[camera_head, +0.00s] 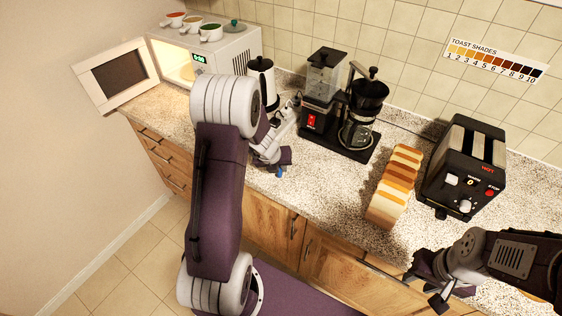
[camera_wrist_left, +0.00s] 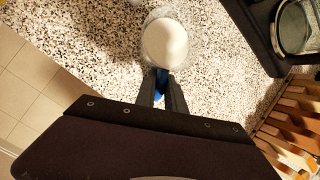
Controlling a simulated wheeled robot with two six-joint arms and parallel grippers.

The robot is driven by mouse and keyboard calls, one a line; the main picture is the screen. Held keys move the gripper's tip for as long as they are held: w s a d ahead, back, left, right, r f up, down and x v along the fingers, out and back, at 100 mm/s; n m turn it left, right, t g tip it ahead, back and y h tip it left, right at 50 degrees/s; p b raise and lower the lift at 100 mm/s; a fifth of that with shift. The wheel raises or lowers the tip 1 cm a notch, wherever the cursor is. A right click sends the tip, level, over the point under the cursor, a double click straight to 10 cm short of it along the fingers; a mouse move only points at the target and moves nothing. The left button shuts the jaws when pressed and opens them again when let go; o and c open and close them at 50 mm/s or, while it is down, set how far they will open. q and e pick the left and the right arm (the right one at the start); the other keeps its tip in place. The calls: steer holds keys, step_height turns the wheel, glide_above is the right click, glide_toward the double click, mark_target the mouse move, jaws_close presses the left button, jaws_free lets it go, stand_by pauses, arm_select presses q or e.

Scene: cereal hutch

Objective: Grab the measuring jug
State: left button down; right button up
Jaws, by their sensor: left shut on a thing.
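The measuring jug (camera_wrist_left: 165,42) is a clear vessel with white contents and a blue handle (camera_wrist_left: 161,82), seen from above in the left wrist view. My left gripper (camera_wrist_left: 161,96) is shut on the blue handle, with the jug just beyond the fingertips. In the head view my left gripper (camera_head: 284,158) is low over the counter, with a bit of blue at its tips; the jug's body cannot be made out clearly there. My right gripper (camera_head: 424,290) is at the counter's front edge at lower right, its fingers apart and empty.
A coffee maker (camera_head: 360,115) and grinder (camera_head: 322,78) stand behind my left gripper. Bread slices (camera_head: 394,187) and a black toaster (camera_head: 463,168) are to the right. An open microwave (camera_head: 213,50) with bowls on top is at the left. Speckled counter (camera_head: 325,185) lies clear in front.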

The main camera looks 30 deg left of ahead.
stand_by(0.8)
arm_select(q)
step_height(320, 180, up, 4)
steer(key=p, duration=0.4)
steer(key=shift+r, duration=0.2)
steer(key=w+d+r+p, duration=0.5)
steer(key=d+p, duration=0.5)
steer(key=p, duration=0.2)
steer(key=shift+d+r, duration=0.2)
steer(key=shift+r, duration=0.55)
